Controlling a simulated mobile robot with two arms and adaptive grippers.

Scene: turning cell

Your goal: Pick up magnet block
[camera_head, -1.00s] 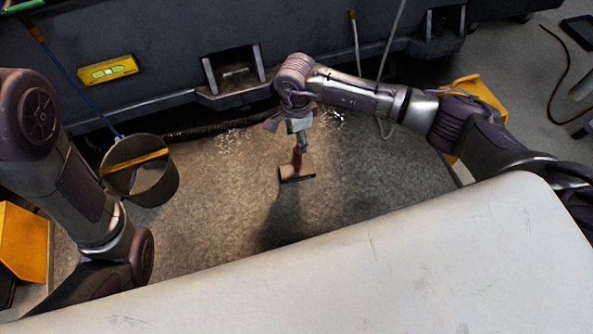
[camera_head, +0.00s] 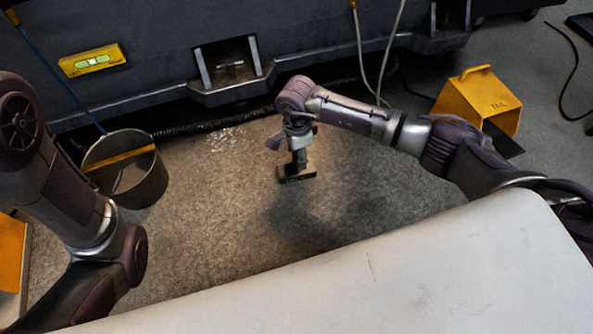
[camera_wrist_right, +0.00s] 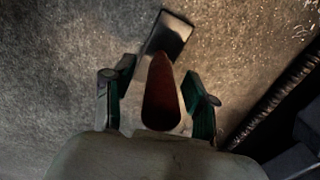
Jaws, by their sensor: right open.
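The magnet block (camera_head: 297,175) sits on the floor mat, right below my right gripper (camera_head: 299,155) in the head view. It has a dark flat base. In the right wrist view its dark red handle (camera_wrist_right: 162,90) points up towards the camera, and part of the shiny base (camera_wrist_right: 172,33) shows beyond it. My right gripper (camera_wrist_right: 160,88) is open, with one finger on each side of the handle. Whether the fingers touch it is unclear. In the head view the gripper hides the handle. My left arm shows at the left, but its gripper is out of view.
A round bucket (camera_head: 150,190) with a yellow bar stands on the left of the mat (camera_head: 215,225). A yellow box (camera_head: 480,95) stands at the right. The mat around the block is clear.

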